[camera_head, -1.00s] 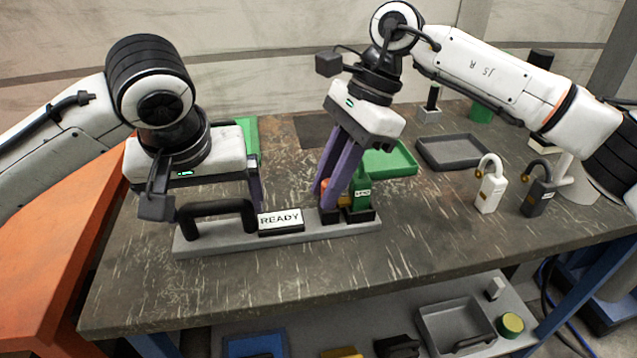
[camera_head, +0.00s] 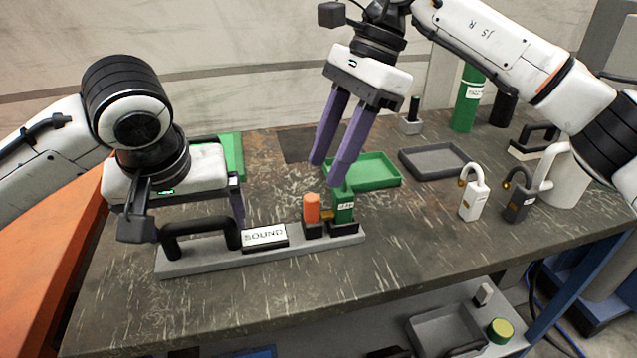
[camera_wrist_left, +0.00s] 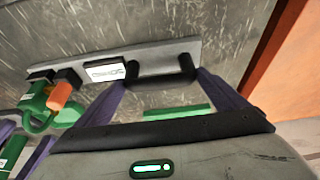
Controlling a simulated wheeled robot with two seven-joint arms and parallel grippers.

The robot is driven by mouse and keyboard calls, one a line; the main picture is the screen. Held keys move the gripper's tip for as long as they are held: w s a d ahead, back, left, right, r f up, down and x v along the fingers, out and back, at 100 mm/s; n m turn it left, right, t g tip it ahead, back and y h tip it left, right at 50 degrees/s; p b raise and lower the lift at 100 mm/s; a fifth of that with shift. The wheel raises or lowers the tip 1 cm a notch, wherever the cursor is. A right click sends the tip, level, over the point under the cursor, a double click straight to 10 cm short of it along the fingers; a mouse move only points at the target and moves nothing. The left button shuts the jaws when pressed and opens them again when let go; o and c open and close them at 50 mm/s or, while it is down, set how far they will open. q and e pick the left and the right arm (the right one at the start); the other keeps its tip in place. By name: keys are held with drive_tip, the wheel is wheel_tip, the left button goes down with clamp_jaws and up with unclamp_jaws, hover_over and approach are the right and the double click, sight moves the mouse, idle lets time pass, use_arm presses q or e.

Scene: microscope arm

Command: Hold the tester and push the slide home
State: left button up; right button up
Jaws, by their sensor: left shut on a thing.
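The tester is a grey bar (camera_head: 200,262) on the bench with a black handle (camera_head: 198,229), a display (camera_head: 264,236) reading "SOUND", and an orange slide (camera_head: 312,208) beside a green padlock (camera_head: 344,208) at its right end. My left gripper (camera_head: 200,222) is shut on the handle. The left wrist view shows the handle (camera_wrist_left: 158,82) spanned lengthwise between its fingers. My right gripper (camera_head: 330,172) is raised just above the slide and padlock, its purple fingers apart and empty.
Behind lie a green tray (camera_head: 372,183) and a grey tray (camera_head: 404,164). A white padlock (camera_head: 474,200) and a dark padlock (camera_head: 517,203) stand to the right. The bench front is clear. A lower shelf holds another grey tray (camera_head: 448,325).

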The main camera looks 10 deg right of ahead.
use_arm(q)
drive_tip(key=shift+r, duration=0.1)
use_arm(e)
drive_tip(key=shift+v, duration=2.3)
use_arm(q)
drive_tip(key=shift+d, duration=0.1)
drive_tip(key=o, duration=1.8)
